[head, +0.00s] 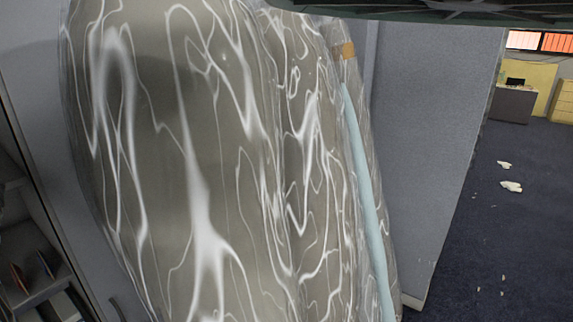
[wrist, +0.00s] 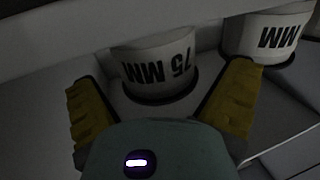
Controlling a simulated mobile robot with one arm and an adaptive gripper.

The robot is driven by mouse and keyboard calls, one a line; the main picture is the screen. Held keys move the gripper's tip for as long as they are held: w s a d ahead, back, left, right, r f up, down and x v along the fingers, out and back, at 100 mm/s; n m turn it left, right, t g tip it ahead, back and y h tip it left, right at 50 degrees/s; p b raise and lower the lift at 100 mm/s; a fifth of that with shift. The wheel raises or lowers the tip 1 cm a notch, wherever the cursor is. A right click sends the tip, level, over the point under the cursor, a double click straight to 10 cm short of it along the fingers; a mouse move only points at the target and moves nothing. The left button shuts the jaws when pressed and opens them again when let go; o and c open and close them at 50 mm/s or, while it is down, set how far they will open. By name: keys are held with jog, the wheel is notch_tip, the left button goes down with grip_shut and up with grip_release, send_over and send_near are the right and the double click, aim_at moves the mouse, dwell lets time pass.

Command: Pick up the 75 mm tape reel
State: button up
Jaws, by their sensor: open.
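The 75 mm tape reel (wrist: 155,68) is in the wrist view, a pale cylinder with "75 MM" in black lettering that appears upside down. It has a dark rim at its lower edge and stands on a grey surface. My gripper (wrist: 163,80) has two yellow fingers spread wide, one to each side of the reel in the picture. The gap between them is empty, and I see no contact with the reel. The reel's upper part in the picture is hidden by a pale band. Neither reel nor gripper shows in the head view.
A second pale reel (wrist: 266,38), lettered "MM", stands close by at right, behind the right finger. In the head view, a large plastic-wrapped bundle (head: 190,170) fills the middle, with a grey partition (head: 425,130) beside it.

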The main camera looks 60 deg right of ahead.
jog(key=shift+w+f+b, duration=0.2)
jog(key=shift+w+b, duration=0.05)
jog(key=shift+b, duration=0.6)
jog(key=shift+w+r+b, duration=0.1)
jog(key=shift+r+b, duration=0.1)
jog(key=shift+b, duration=0.1)
jog(key=shift+a, duration=0.1)
jog(key=c, duration=1.2)
jog(key=shift+c, duration=0.2)
jog(key=shift+a+r, duration=0.1)
